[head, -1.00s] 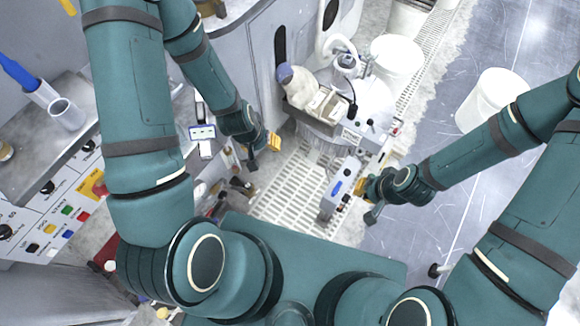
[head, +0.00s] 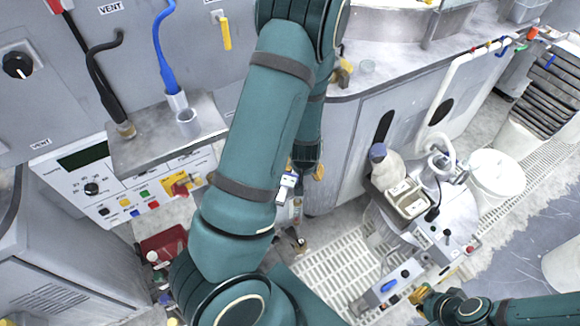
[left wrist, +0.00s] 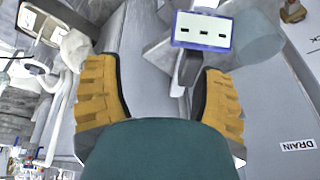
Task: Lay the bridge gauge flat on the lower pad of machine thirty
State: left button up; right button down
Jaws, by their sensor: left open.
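My left gripper (left wrist: 160,95) is open in the left wrist view, its two yellow fingers wide apart with nothing between them. In the head view it is mostly hidden behind my left arm, with a yellow finger (head: 318,172) showing. A white, blue-edged block with three dark slots (left wrist: 203,31) lies beyond the fingers, apart from them; it may be the bridge gauge, but I cannot be sure. It seems to show beside my left arm (head: 287,182) in the head view. My right gripper (head: 420,293) is at the lower right, its fingers too small to read. I cannot make out the lower pad.
A grey shelf (head: 140,150) with a cup (head: 188,122) stands above a control panel (head: 95,190) on the left. A rounded grey cabinet (head: 345,150) is in the middle. A cart with a beige tub (head: 414,208) and a white bucket (head: 495,175) stand right, near floor grating (head: 340,270).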

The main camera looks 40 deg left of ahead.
pick_arm(q)
jog(key=shift+n+y, duration=0.3)
jog(key=shift+y, duration=0.1)
jog(key=a+r, duration=0.1)
jog(key=a, duration=0.1)
jog(key=a+r, duration=0.1)
jog(key=a, duration=0.1)
jog(key=shift+w+a+r, duration=0.1)
jog(key=shift+w+r, duration=0.2)
jog(key=x, duration=0.2)
jog(key=b+x, duration=0.1)
jog(key=x, duration=0.2)
jog(key=b+x, duration=0.1)
jog(key=x, duration=0.1)
jog(key=shift+a+f, duration=0.15)
jog(key=shift+a, duration=0.25)
jog(key=shift+b+x, duration=1)
jog(key=shift+x, duration=2.1)
jog(key=shift+s+a, duration=0.15)
jog(key=shift+a, duration=0.05)
grip_shut()
